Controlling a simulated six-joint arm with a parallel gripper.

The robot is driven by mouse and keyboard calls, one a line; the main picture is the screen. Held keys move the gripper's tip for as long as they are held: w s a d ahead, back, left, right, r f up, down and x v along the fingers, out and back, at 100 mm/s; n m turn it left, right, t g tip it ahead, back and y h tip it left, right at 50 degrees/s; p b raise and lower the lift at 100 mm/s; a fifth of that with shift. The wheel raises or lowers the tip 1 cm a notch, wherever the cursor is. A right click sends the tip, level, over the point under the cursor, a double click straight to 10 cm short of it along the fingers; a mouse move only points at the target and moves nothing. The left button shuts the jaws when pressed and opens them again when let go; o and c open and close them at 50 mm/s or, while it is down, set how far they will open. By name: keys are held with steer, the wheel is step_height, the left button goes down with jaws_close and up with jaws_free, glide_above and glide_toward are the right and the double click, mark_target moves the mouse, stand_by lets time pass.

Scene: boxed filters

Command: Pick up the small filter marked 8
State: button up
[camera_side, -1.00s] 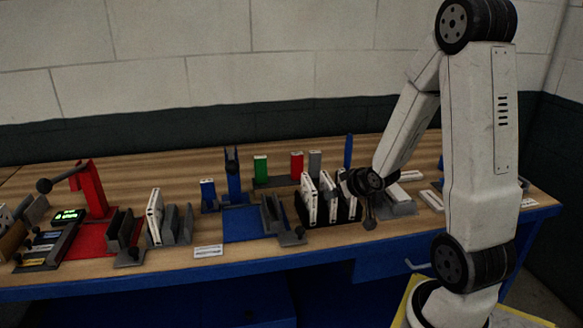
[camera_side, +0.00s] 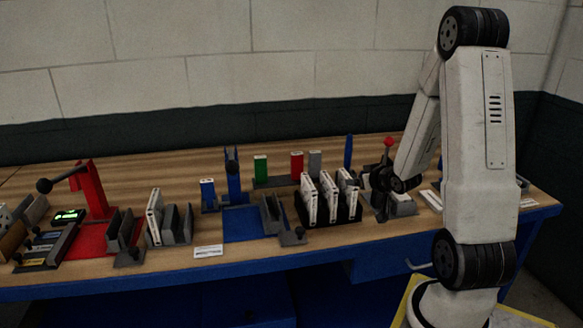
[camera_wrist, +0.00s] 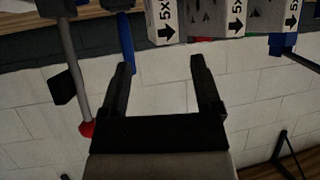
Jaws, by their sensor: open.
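Several white boxed filters (camera_side: 330,197) stand upright in a black rack on the bench, left of my gripper in the side view. Their tops show in the wrist view (camera_wrist: 237,18) with "5x" and arrow marks; I cannot read an 8 on any of them. One more white filter (camera_side: 155,216) stands in a grey holder further left. My gripper (camera_side: 376,196) is just right of the rack, partly hidden behind my own arm. In the wrist view my gripper (camera_wrist: 161,62) is open, with nothing between its fingers.
A red-knobbed lever (camera_side: 388,146) stands close by my gripper, and its red ball (camera_wrist: 87,129) shows in the wrist view. Blue, green, red and grey small blocks (camera_side: 260,168) stand behind. A red press (camera_side: 92,190) stands at the left. The blue mat (camera_side: 241,224) has bare space.

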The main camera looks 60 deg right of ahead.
mark_target(347, 193)
steer(key=shift+w+d+f, duration=0.25)
steer(key=shift+w, duration=0.2)
steer(key=shift+x, duration=2.6)
steer(key=shift+d+r, duration=0.1)
steer(key=shift+d, duration=0.05)
jaws_close()
